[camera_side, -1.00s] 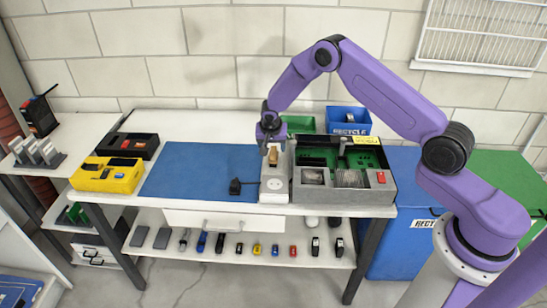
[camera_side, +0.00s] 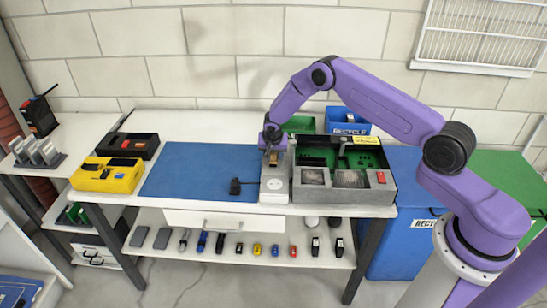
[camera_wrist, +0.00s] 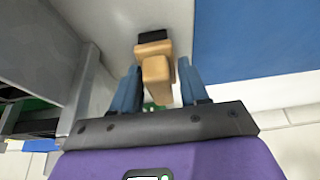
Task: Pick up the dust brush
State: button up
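The dust brush (camera_wrist: 155,68) has a tan wooden handle and a black end. It stands on the white-grey block beside the blue mat, and it shows small in the side view (camera_side: 273,158). My gripper (camera_wrist: 158,85) is over it, with one blue finger on each side of the tan handle. Gaps show between the fingers and the handle, so the gripper is open around it and not clamped. In the side view my gripper (camera_side: 272,148) points down and hides the top of the brush.
A grey case (camera_side: 343,197) with green inside stands right of the brush. The blue mat (camera_side: 195,172) lies to the left, with a small black item (camera_side: 235,186) near its right edge. A yellow box (camera_side: 107,175) is farther left. Blue and green bins stand behind.

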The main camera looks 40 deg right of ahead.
jog(key=c, duration=0.6)
jog(key=shift+r, duration=0.1)
notch_tip(320, 180, up, 10)
jog(key=shift+f, duration=0.1)
jog(key=shift+o, duration=1)
jog(key=shift+c, duration=0.5)
